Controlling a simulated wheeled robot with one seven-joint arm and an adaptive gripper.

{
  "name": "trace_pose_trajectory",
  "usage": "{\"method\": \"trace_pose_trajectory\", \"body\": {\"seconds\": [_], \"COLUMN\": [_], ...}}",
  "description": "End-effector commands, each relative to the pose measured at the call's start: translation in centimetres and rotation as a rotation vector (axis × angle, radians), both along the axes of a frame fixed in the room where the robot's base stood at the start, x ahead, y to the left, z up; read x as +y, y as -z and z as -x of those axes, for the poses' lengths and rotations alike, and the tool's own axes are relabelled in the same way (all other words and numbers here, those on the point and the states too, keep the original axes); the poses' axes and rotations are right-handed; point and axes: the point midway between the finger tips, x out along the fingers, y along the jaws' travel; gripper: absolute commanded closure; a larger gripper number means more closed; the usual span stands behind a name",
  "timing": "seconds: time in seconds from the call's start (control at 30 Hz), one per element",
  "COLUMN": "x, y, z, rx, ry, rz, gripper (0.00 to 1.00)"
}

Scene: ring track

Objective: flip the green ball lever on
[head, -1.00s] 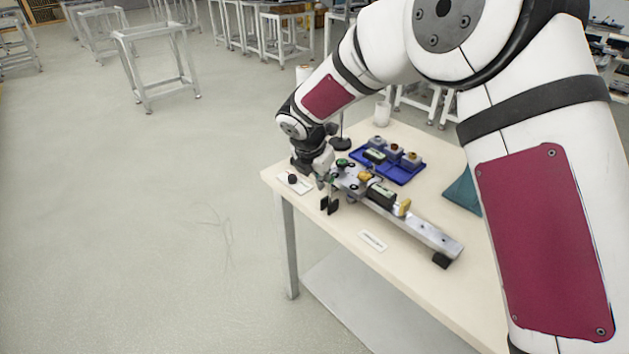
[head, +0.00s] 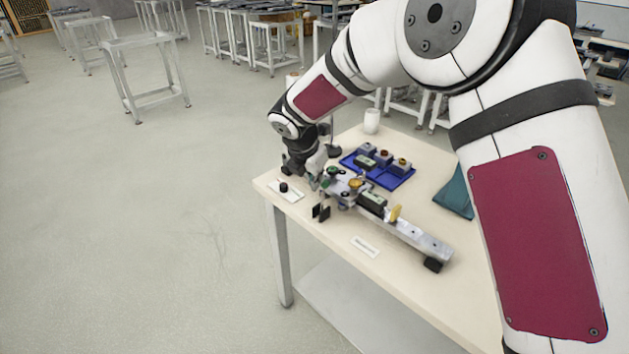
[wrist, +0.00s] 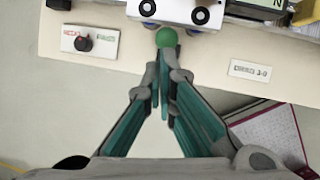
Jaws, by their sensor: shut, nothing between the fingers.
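The green ball (wrist: 166,38) of the lever shows in the wrist view, by the near edge of a pale metal device (wrist: 180,12). My gripper (wrist: 164,62) is shut and empty, its teal-lined fingers meeting just below the ball in the picture. I cannot tell whether the tips touch the ball. In the head view my gripper (head: 320,178) is at the left end of the long metal rail (head: 418,238) on the table. The lever's stem is hidden in the wrist view.
A white card with a black knob (wrist: 83,43) lies left of the ball, and a label card (wrist: 250,70) lies to the right. A blue tray (head: 392,181) with several small parts, a white cup (head: 371,121) and a teal cloth (head: 455,195) are on the table.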

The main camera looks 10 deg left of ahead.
Motion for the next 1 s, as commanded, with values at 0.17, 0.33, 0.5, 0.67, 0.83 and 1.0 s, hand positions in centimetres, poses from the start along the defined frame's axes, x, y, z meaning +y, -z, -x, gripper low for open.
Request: {"method": "trace_pose_trajectory", "body": {"seconds": [0.17,0.33,0.5,0.67,0.83,1.0], "x": [0.0,0.2,1.0,1.3,1.5,1.7], "y": [0.0,-0.3,-1.4,-4.3,-7.5,-9.7], "z": [0.0,0.5,2.2,3.3,4.6,5.4], "rx": [0.000,0.000,0.000,-0.005,-0.002,-0.001], "ry": [0.000,0.000,0.001,0.007,0.007,0.007], "rz": [0.000,0.000,0.000,-0.003,-0.002,-0.002], "gripper": [1.00,1.00,1.00,1.00,1.00,1.00]}}
